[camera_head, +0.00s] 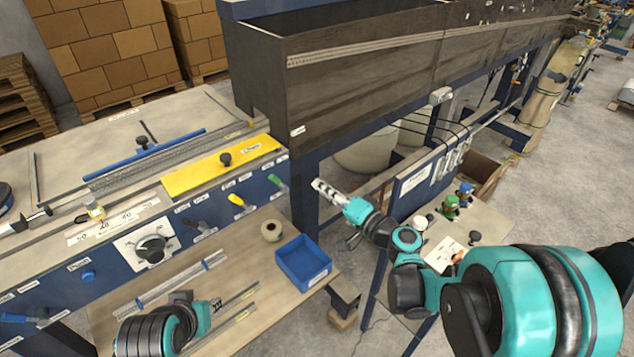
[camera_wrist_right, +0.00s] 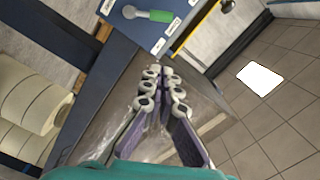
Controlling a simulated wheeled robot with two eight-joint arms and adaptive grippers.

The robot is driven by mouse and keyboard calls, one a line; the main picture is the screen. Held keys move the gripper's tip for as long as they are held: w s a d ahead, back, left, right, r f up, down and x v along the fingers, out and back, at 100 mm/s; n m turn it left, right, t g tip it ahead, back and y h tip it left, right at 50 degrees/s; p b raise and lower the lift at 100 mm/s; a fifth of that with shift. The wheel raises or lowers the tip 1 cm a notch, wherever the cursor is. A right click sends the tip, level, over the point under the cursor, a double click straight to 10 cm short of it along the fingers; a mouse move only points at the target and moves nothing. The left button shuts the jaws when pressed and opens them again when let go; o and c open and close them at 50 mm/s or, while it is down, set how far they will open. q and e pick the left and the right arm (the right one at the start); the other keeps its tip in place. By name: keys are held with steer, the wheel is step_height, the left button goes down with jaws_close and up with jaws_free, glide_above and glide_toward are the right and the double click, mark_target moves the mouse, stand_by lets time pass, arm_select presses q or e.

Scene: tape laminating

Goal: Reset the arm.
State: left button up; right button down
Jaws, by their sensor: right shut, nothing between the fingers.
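My right arm reaches in from the right in the head view. Its gripper (camera_head: 324,190) is in the air in front of the machine's blue leg, above and to the right of the blue bin. In the right wrist view the gripper's fingers (camera_wrist_right: 162,82) lie close together with nothing between them. My left arm shows at the bottom left of the head view, low over the wooden worktop (camera_head: 240,250). Its gripper (camera_head: 216,306) is only a small dark and white part beside the teal link, and its opening cannot be made out.
A blue bin (camera_head: 303,262) and a tape roll (camera_head: 271,230) sit on the worktop. Small figures (camera_head: 458,198) stand on a side table at right.

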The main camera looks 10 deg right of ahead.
stand_by(0.4)
steer(key=s+a+f+n+g+h, duration=0.1)
steer(key=s+f+n+g+h, duration=0.15)
steer(key=s, duration=0.25)
steer(key=s+a+f+n+g+h, duration=0.1)
steer(key=s+n+g, duration=0.15)
steer(key=s, duration=0.25)
steer(key=s+d+f+n+g+h, duration=0.1)
steer(key=s+d+f+h, duration=0.3)
steer(key=s+d, duration=0.5)
steer(key=s+g+h, duration=0.1)
steer(key=s+h, duration=0.1)
steer(key=s, duration=0.2)
steer(key=shift+g, duration=0.4)
steer(key=shift+s+d+h, duration=0.1)
steer(key=shift+h, duration=0.15)
